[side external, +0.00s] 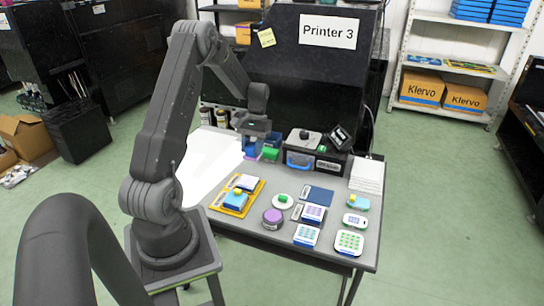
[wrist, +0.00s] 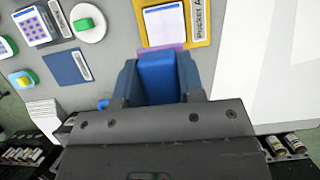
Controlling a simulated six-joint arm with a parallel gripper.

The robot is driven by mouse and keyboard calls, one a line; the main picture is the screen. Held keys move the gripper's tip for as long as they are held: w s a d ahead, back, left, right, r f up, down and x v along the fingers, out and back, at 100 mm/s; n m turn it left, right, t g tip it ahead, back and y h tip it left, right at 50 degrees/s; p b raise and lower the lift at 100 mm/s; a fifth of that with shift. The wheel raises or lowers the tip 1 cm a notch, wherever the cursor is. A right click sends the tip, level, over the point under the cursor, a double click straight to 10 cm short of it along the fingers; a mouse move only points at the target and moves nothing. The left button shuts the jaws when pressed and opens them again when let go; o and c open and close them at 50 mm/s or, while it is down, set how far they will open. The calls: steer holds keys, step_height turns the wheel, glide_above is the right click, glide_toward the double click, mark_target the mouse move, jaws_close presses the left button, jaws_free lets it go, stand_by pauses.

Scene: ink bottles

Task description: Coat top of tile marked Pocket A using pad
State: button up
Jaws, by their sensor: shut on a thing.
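My gripper (side external: 254,143) is above the back of the table, shut on the blue handle of a pad (wrist: 157,77). The fingers stand on both sides of the handle in the wrist view. In the side external view the tray (side external: 217,206) holds a pale tile and a blue piece with a yellow knob.
A purple-topped round jar (side external: 272,217) stands right of the tray. A white disc with a green knob (side external: 283,200), a dark blue square (side external: 318,194) and several dotted tiles lie further right. A green block (side external: 270,154) is close to my gripper. White sheet (side external: 208,160) covers the left.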

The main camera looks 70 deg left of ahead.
steer(key=shift+s+a+f, duration=0.2)
steer(key=shift+a+f, duration=0.05)
steer(key=shift+f, duration=2.7)
steer(key=shift+f, duration=1.05)
steer(key=shift+s+d+r, duration=0.1)
steer(key=shift+s+d, duration=2.2)
steer(key=shift+w+a, duration=2.3)
steer(key=shift+w, duration=0.05)
